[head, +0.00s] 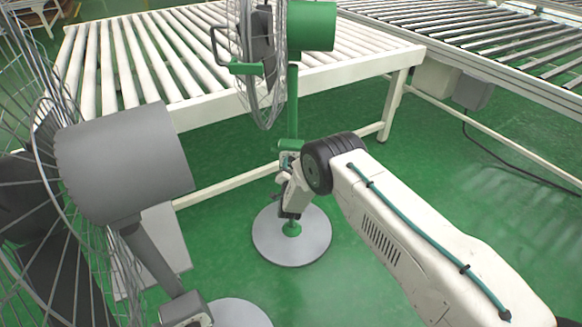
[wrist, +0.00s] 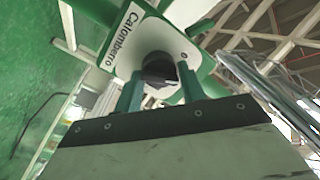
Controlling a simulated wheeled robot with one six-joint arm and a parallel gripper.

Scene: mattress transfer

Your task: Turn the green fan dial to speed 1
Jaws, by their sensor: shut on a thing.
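The green fan (head: 312,27) stands on a round grey base behind my arm in the head view. Its pole carries a small control box that my wrist largely covers there. In the wrist view, the fan's white control panel (wrist: 122,45), lettered "Calomberro", fills the upper middle. The dark dial (wrist: 160,70) sticks out from this panel. My gripper (wrist: 160,88) has its two teal fingers on either side of the dial and is shut on it. The dial's speed marks cannot be read. In the head view, my gripper (head: 286,165) is at the control box, its fingertips mostly hidden.
A grey fan (head: 122,163) with a wire cage stands close by at the left. A white roller conveyor (head: 150,60) runs behind the green fan, and another conveyor (head: 470,40) is at the back right. Green floor (head: 475,180) is open at the right.

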